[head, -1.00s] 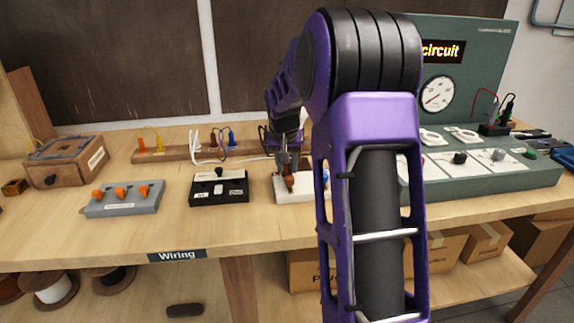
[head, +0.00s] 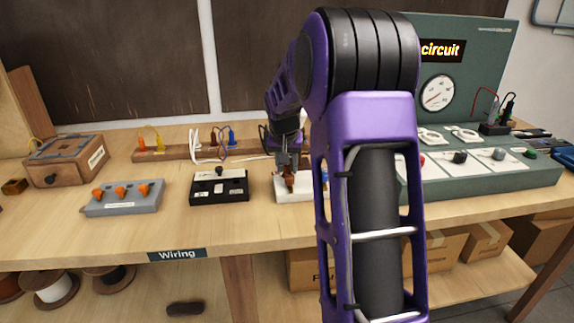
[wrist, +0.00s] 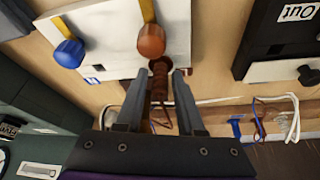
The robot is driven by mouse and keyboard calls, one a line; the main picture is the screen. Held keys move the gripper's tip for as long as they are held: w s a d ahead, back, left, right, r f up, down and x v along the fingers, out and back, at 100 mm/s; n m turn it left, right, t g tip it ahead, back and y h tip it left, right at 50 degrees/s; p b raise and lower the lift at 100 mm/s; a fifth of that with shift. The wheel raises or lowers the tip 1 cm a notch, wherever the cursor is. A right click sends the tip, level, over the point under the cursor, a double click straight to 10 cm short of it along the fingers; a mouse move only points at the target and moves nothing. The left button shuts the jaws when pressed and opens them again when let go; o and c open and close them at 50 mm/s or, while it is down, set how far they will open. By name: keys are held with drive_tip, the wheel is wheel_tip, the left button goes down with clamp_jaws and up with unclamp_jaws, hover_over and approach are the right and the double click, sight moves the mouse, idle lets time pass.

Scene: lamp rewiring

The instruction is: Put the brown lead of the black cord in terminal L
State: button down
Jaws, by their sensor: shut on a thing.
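My gripper (wrist: 159,84) is shut on the brown lead (wrist: 158,92), a ribbed brown piece between the two fingers with a thin brown wire looping below it. In the head view my gripper (head: 288,164) is low over the white terminal block (head: 287,197). The block (wrist: 105,30) carries a brown terminal knob (wrist: 151,41) and a blue terminal knob (wrist: 69,54). The lead's end lies right at the brown knob; I cannot tell whether it is inside the terminal. No letter L is readable. The black cord cannot be made out; my arm hides part of the block.
A black switch box (head: 219,187) stands left of the block, with a grey box of orange knobs (head: 123,197) beyond. A wooden rail (head: 175,153) with plugs and loose white cord lies behind. A green test panel (head: 480,185) stands right. The front bench strip is clear.

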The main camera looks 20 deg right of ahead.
drive_tip(key=shift+f, duration=0.25)
drive_tip(key=shift+c, duration=2.2)
unclamp_jaws()
